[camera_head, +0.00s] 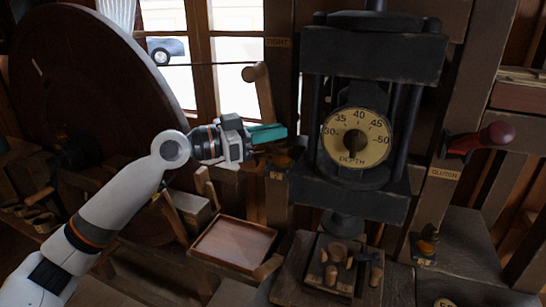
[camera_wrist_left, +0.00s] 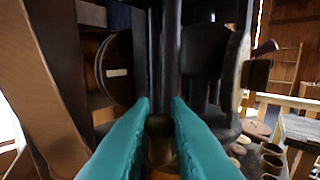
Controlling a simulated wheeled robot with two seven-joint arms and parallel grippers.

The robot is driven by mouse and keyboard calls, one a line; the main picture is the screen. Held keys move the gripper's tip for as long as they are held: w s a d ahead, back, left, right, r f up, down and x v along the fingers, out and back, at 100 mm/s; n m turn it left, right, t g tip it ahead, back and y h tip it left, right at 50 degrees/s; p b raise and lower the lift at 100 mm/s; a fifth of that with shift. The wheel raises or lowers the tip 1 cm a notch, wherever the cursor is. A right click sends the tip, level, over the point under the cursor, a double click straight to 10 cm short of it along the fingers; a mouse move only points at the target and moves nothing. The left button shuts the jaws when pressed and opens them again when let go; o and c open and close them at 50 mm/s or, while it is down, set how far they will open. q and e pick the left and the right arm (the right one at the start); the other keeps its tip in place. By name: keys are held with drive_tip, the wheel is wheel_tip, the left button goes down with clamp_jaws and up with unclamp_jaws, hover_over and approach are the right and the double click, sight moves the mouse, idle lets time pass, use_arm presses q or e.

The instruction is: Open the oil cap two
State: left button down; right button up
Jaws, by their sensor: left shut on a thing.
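My left gripper (camera_head: 268,133) reaches in from the left, its teal fingers pointing right beside the black press. In the left wrist view, its fingers (camera_wrist_left: 160,112) are shut on a dark brass-brown oil cap (camera_wrist_left: 160,138) between them. My right gripper is not in view.
The black press with a depth dial (camera_head: 357,137) stands right of the gripper. A wooden lever (camera_head: 260,85) rises behind it. A red-handled lever (camera_head: 485,139) is at right. An empty wooden tray (camera_head: 234,244) lies below. A large dark wheel (camera_head: 75,75) fills the left.

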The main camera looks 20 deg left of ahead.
use_arm(q)
drive_tip(key=g+b, duration=0.1)
drive_tip(key=m+g+h+b, duration=0.1)
drive_tip(key=b, duration=0.1)
drive_tip(key=m+g+h+b, duration=0.1)
drive_tip(key=shift+w+a+f+b, duration=0.25)
drive_tip(key=shift+w+a+b, duration=0.05)
drive_tip(key=shift+w+a, duration=0.05)
drive_tip(key=shift+w+r+m+g+h, duration=0.1)
drive_tip(key=shift+m+g+h, duration=0.4)
drive_tip(key=shift+m+g, duration=0.15)
drive_tip(key=shift+w+a+r+m+g+h+p, duration=0.15)
drive_tip(key=shift+w+m+g+h+p, duration=0.2)
drive_tip(key=shift+m+g, duration=0.95)
drive_tip(key=shift+w+a+m+g+h+p, duration=0.15)
drive_tip(key=shift+w+m+g+p, duration=0.4)
drive_tip(key=shift+g, duration=1.25)
drive_tip(key=shift+a+r+m+g+h+p, duration=0.15)
drive_tip(key=shift+m+g+h+p, duration=0.1)
drive_tip(key=shift+m+g, duration=1.15)
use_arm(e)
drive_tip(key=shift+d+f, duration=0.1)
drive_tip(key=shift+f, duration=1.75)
use_arm(q)
drive_tip(key=shift+f+g, duration=0.2)
drive_tip(key=shift+g, duration=0.35)
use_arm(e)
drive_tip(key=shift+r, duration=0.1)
